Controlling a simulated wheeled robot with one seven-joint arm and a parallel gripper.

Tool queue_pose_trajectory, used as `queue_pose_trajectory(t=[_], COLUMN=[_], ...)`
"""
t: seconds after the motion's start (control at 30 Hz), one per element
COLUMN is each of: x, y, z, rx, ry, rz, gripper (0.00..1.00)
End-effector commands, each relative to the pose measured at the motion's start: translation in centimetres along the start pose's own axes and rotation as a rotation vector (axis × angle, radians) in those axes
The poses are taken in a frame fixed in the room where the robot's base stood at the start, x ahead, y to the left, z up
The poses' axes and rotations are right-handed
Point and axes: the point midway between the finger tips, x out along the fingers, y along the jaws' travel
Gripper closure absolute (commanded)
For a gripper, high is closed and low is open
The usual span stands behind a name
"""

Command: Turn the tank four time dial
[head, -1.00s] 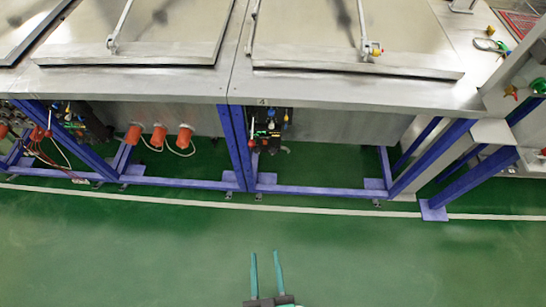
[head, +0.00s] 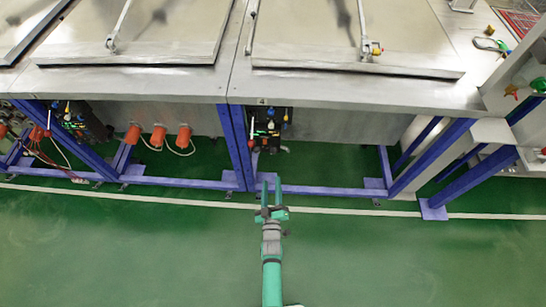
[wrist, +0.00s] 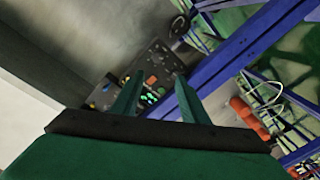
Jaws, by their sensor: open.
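The tank four control panel (head: 267,128) is a dark box with small coloured knobs and lights, under the steel edge marked 4. It also shows in the wrist view (wrist: 148,88), between and beyond the fingers, with green lights and orange and blue parts. I cannot tell which small part is the time dial. My gripper (head: 271,184) is open and empty, in front of and below the panel in the head view, apart from it. In the wrist view its two green fingers (wrist: 156,95) point toward the panel and partly cover it.
Blue frame legs (head: 237,150) stand just left of the panel, with a low blue rail (head: 325,190) below. The steel tank top (head: 350,90) overhangs the panel. Orange plugs (head: 158,136) and another panel (head: 80,122) are farther left. The green floor in front is clear.

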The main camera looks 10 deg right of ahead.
Motion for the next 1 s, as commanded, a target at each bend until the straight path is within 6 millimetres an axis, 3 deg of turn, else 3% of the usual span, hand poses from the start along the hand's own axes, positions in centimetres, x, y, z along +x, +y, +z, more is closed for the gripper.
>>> queue_pose_trajectory(t=[0.1, 0.37, 0.8, 1.0], x=[2.2, 4.3, 11.2, 13.2], y=[0.3, 0.7, 0.5, 0.5], z=[0.4, 0.6, 0.3, 0.4], rx=[-0.031, -0.046, -0.044, -0.045], ry=[0.004, 0.004, 0.007, 0.007], rz=[0.011, 0.019, 0.014, 0.013], gripper=[0.6, 0.6, 0.6, 0.6])
